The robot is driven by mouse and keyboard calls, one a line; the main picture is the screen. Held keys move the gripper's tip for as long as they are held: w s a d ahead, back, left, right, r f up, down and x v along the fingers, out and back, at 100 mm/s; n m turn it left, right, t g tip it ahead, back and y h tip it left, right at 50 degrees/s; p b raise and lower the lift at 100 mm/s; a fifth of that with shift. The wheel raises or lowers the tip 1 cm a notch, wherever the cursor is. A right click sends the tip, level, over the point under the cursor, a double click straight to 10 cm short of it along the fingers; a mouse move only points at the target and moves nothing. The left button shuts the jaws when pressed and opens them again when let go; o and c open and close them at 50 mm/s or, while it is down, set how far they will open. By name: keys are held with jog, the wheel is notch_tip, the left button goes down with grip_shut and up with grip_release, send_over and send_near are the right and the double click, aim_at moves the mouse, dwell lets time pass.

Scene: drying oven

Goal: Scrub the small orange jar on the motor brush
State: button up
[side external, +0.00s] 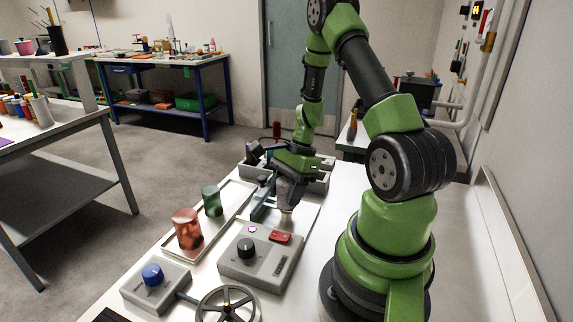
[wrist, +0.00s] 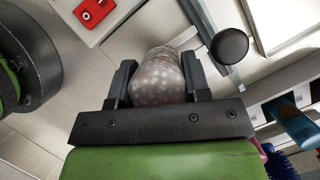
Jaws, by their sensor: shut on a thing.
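My gripper (wrist: 160,85) is shut on the small orange jar (wrist: 158,72), which looks brownish with pale spots between the two fingers. In the side external view my gripper (side external: 288,205) points down behind the grey control box, and only a little of the jar's tan end (side external: 287,211) shows below it. Blue bristles (wrist: 282,168) show at the lower right of the wrist view, partly cut off. I cannot tell whether they belong to the motor brush.
A grey box (side external: 262,262) with a black knob and red switch (side external: 280,237) stands in front of my gripper. A red jar (side external: 187,229) and a green jar (side external: 212,201) stand on a pale tray at left. A blue-knobbed box (side external: 155,285) and a handwheel (side external: 227,305) are nearer.

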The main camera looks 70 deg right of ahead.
aim_at(287, 180)
jog(key=shift+r, duration=0.65)
dwell(0.9)
jog(key=shift+r, duration=3.35)
